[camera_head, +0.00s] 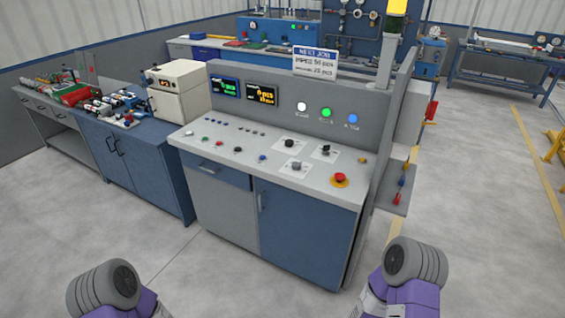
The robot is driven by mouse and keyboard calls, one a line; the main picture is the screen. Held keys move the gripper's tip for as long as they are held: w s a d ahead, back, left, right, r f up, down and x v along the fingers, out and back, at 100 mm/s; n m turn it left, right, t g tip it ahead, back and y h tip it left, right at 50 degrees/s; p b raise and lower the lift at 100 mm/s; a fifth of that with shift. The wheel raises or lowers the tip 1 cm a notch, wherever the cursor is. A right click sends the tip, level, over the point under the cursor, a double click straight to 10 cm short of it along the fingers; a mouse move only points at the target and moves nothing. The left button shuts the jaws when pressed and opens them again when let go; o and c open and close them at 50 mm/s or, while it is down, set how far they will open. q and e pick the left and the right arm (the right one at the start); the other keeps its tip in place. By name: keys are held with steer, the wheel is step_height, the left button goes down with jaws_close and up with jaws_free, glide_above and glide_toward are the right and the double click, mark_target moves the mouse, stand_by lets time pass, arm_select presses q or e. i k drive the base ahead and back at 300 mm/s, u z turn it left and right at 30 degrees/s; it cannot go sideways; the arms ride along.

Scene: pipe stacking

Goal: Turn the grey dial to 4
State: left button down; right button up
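The grey dial (296,164) appears to be the greyish knob on a pale plate, right of the middle on the sloping top of the control console (225,158). Its pointer and numbers are too small to read. A dark round knob (289,142) sits just behind it, and another dark knob (326,149) on a pale plate is behind and to its right. Only links of my two arms show at the bottom left and bottom right, well in front of the console. Both of my grippers are out of view.
A red mushroom button (340,177) on a yellow base is near the console's right front corner. Two lit displays (262,95) and white, green and blue lights are on the upright panel. A blue bench (135,160) adjoins the left. Floor before the console is clear.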

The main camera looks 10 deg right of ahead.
mark_target(295, 165)
steer(key=u, duration=0.5)
steer(key=i, duration=0.9)
steer(key=u, duration=0.2)
